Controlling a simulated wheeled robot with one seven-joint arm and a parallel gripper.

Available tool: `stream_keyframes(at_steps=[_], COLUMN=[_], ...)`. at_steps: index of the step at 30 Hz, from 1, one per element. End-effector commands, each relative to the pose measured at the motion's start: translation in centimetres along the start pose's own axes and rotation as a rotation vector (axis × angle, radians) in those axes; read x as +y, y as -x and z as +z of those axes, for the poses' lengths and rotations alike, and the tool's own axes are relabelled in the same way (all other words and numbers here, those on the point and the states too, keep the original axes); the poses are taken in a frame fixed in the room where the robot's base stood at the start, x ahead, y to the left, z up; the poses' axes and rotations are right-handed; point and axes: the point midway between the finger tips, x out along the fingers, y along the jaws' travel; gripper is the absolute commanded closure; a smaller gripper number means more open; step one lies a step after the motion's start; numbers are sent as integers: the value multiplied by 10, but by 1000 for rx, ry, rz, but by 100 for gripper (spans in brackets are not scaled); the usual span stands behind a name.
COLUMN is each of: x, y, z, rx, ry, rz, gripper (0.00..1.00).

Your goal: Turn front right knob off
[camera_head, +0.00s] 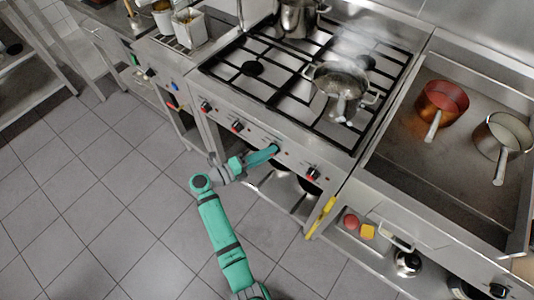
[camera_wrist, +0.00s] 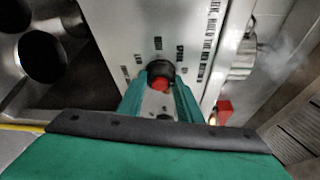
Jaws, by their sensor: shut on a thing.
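The steel stove (camera_head: 262,135) has a row of knobs along its front panel. My gripper (camera_head: 274,151) reaches that panel between two visible knobs, the second from the left (camera_head: 237,126) and the rightmost (camera_head: 313,173). In the wrist view my gripper (camera_wrist: 161,84) has one finger on each side of a black knob with a red face (camera_wrist: 159,82) and is shut on it. That knob is hidden behind my gripper in the head view. Printed labels surround it. Another knob (camera_head: 205,106) is at the panel's left end.
A steaming pan (camera_head: 340,78) stands on the stove grate, and a tall pot (camera_head: 298,18) stands at the back. A copper pan (camera_head: 442,101) and a steel pan (camera_head: 503,134) are on the right counter. Fry baskets (camera_head: 188,27) are at left. Tiled floor is clear at left.

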Motion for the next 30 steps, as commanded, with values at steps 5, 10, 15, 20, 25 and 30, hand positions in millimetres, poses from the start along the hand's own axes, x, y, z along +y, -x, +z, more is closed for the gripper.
stream_keyframes(at_steps=[5,10,15,20,25,30], x=[1,1,1,1,1,1], y=[1,1,0,7,33,65], z=[-1,-1,0,0,1,1], rx=[1,0,0,-2,-4,-3], ry=[1,1,1,1,1,1], rz=[2,1,1,1,1,1], gripper=[90,49,49,49,49,49])
